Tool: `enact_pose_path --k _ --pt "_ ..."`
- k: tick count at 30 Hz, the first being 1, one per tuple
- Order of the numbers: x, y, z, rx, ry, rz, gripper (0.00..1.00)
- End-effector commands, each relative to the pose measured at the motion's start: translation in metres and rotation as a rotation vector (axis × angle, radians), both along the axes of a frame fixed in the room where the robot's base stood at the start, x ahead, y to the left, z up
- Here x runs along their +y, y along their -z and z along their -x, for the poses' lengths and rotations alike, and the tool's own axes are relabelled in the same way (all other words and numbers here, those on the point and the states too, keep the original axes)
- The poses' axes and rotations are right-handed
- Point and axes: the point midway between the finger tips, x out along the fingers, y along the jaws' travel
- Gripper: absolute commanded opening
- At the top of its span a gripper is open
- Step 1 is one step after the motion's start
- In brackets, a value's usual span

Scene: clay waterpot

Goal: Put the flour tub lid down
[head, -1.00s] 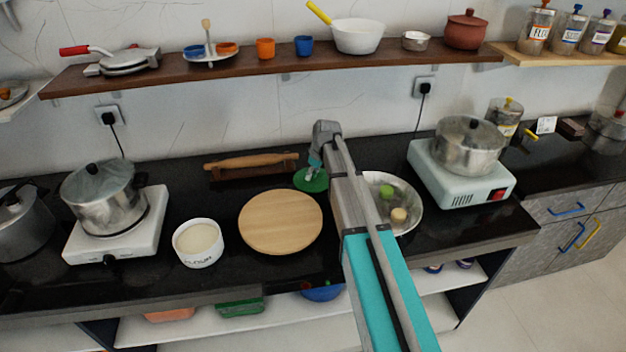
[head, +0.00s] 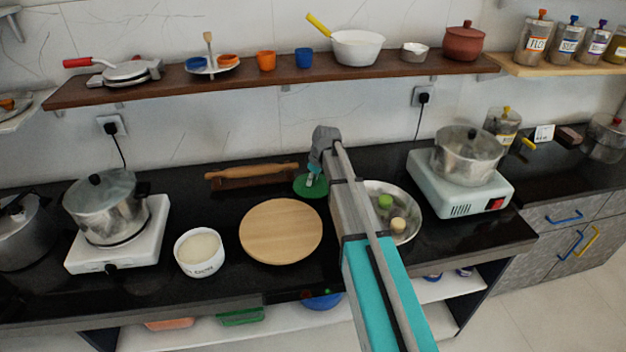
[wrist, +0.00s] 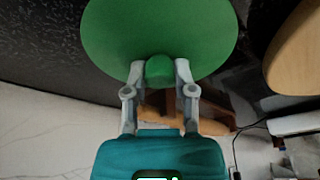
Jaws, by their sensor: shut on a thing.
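The green flour tub lid (head: 309,186) is a round disc with a knob, at the back of the black counter between the rolling pin and the steel bowl. In the wrist view the lid (wrist: 160,30) fills the top, and my gripper (wrist: 160,72) is shut on its knob. My gripper (head: 314,172) also shows in the head view, over the lid. I cannot tell whether the lid touches the counter. The open white flour tub (head: 200,253) stands at front left with pale flour in it.
A round wooden board (head: 281,231) lies in front of the lid. A rolling pin (head: 252,172) on a stand is to its left. A steel bowl (head: 408,215) with small items is to its right, partly behind my arm. Pots on stoves stand at both sides.

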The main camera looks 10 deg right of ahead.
Motion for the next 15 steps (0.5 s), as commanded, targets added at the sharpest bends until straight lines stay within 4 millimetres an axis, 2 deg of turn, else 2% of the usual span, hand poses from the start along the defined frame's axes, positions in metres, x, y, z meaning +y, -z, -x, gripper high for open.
enact_pose_path --k 1,5,15 --pt "0.000 -0.008 0.000 0.000 0.000 0.000 0.00" --pt "0.000 -0.022 0.000 0.000 0.000 0.000 0.00" --pt "0.003 -0.061 0.036 0.000 0.000 0.000 0.00"
